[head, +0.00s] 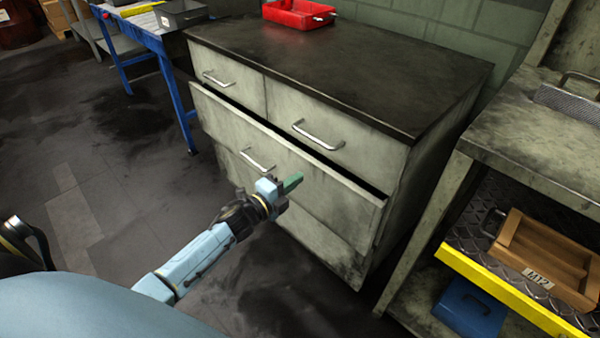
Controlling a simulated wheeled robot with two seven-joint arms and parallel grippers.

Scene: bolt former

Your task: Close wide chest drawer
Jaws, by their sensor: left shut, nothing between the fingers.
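The grey chest (330,55) stands against the wall with a dark top. Its wide drawer (335,195), below the two small top drawers, stands partly out, with a dark gap along its upper edge. The wide drawer's metal handle (256,160) shows just above my gripper. My left gripper (293,182) is shut and empty, its green fingers in front of the wide drawer's face, right of the handle. I cannot tell whether they touch it. My wrist hides part of the drawer front. My right gripper is not in view.
The two small top drawers (225,77) look shut. A red tray (298,14) sits on the chest top. A blue-legged table (165,75) stands at the left. A shelf (530,160) with a wooden crate (545,255) and a blue box (468,308) stands close at the right. The floor at left is clear.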

